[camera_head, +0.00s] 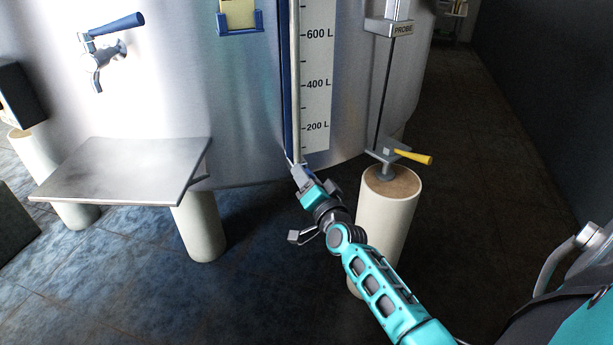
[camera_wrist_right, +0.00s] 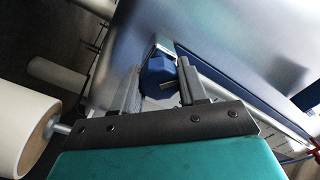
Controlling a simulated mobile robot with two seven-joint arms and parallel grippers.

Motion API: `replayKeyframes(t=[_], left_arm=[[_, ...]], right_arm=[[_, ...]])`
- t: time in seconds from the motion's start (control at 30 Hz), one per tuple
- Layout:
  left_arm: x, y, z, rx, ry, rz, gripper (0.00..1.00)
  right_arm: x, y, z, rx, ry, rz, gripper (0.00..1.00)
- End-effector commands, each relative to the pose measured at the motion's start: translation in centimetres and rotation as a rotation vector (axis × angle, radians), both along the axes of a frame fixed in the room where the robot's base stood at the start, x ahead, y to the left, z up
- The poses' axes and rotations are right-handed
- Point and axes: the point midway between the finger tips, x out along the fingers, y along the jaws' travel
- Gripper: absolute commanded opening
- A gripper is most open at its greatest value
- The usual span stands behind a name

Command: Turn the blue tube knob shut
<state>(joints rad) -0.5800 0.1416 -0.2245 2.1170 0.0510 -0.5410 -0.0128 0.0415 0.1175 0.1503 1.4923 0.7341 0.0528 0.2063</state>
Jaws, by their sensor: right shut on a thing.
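The blue tube knob (camera_wrist_right: 158,77) shows in the right wrist view as a faceted blue knob between the two grey fingers of my right gripper (camera_wrist_right: 160,88). The gripper is shut on it. In the head view my right gripper (camera_head: 299,172) reaches up to the foot of the sight tube (camera_head: 295,80), at the lower edge of the steel tank; there the gripper hides the knob. The tube runs upright beside a litre scale (camera_head: 317,75). My left gripper is not in view.
A blue-handled tap (camera_head: 103,45) is on the tank at upper left, above a steel shelf (camera_head: 115,170). A probe holder (camera_head: 392,27) is at upper right. The dark tiled floor in front is clear.

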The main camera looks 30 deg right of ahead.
Motion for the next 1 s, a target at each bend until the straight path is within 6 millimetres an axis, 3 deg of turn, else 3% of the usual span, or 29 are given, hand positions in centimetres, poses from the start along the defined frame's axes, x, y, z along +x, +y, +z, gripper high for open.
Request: replayKeyframes(t=[0.6,1.0], left_arm=[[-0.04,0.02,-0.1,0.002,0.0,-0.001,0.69],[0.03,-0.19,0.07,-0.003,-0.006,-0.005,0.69]], right_arm=[[-0.01,-0.01,-0.17,0.566,-0.125,0.0,0.12],[0.0,0.02,-0.18,0.817,-0.181,0.0,0.12]])
